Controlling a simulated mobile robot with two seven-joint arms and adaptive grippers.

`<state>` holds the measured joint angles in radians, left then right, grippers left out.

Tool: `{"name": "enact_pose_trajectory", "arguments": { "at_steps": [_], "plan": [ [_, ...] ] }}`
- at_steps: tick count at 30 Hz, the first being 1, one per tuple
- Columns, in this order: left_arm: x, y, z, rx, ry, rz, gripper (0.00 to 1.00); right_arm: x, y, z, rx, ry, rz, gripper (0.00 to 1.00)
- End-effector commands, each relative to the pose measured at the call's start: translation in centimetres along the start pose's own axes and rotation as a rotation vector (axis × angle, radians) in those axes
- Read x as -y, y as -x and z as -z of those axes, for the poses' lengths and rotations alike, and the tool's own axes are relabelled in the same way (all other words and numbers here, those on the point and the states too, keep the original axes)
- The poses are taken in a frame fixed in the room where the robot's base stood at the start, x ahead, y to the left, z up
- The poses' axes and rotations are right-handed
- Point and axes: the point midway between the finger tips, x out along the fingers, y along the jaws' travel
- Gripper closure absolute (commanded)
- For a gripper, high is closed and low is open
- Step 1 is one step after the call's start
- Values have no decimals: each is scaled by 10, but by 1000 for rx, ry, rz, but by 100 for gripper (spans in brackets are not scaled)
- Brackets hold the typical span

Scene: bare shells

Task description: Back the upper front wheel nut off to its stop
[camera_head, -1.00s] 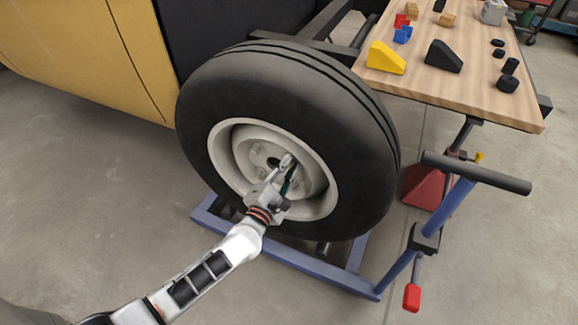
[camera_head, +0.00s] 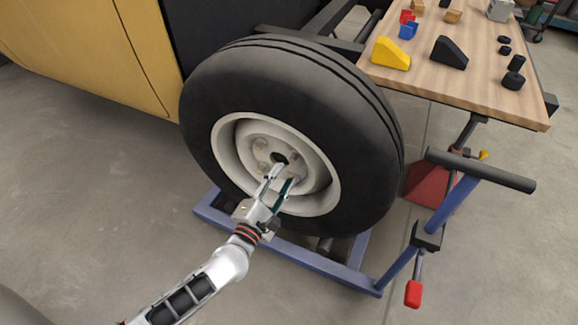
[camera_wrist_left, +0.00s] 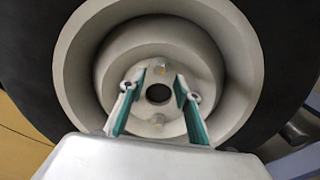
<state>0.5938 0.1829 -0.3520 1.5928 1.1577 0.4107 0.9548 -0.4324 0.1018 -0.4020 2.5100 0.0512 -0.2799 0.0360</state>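The wheel has a black tyre (camera_head: 235,85) and a pale rim around a recessed hub with a dark centre hole (camera_head: 280,158). A pale nut (camera_head: 263,143) shows at the hub's upper left in the head view. My right gripper is out of view.
The wheel stands on a blue frame (camera_head: 300,259) with a black-topped handle (camera_head: 480,170) at right. A wooden bench (camera_head: 450,90) at upper right holds wedges, blocks and black cylinders. A yellow body panel (camera_head: 90,50) is at left. The floor at left is clear.

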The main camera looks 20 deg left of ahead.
Motion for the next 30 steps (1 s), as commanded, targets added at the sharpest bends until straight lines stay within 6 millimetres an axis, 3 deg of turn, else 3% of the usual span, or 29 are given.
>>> {"name": "enact_pose_trajectory", "arguments": {
  "at_steps": [3, 10, 30],
  "plan": [
    [0, 24, 1, -1, 0, 1, 68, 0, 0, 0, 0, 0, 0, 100],
    [0, 48, 0, 0, 0, 0, 68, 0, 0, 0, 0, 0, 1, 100],
    [-3, 53, -3, 7, -16, -4, 68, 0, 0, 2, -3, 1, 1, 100]
  ]
}}
